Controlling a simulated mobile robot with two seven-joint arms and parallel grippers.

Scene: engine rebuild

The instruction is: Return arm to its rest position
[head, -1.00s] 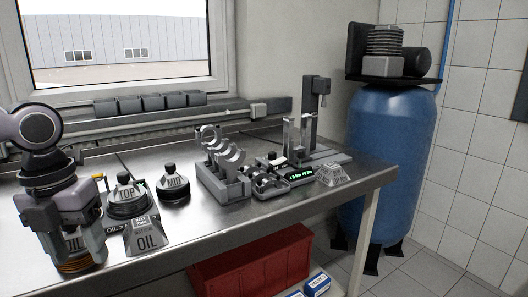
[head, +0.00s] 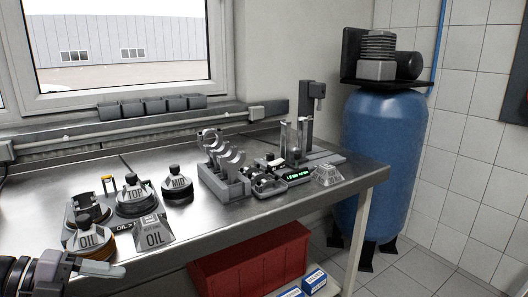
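My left gripper (head: 98,268) is low at the left edge of the head view, in front of the bench, with its fingers pointing right. It is seen side-on, so the gap between the fingers is not clear. It appears apart from the knobbed piece marked OIL (head: 86,236), which stands on the bench just behind it beside the grey OIL block (head: 153,233). My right gripper is not in view.
The metal bench (head: 235,222) holds pieces marked TOP (head: 134,193) and MID (head: 177,184), a grey rack with rings (head: 225,180), and a gauge stand (head: 307,125). A red crate (head: 250,265) sits below. A blue tank (head: 383,165) stands right.

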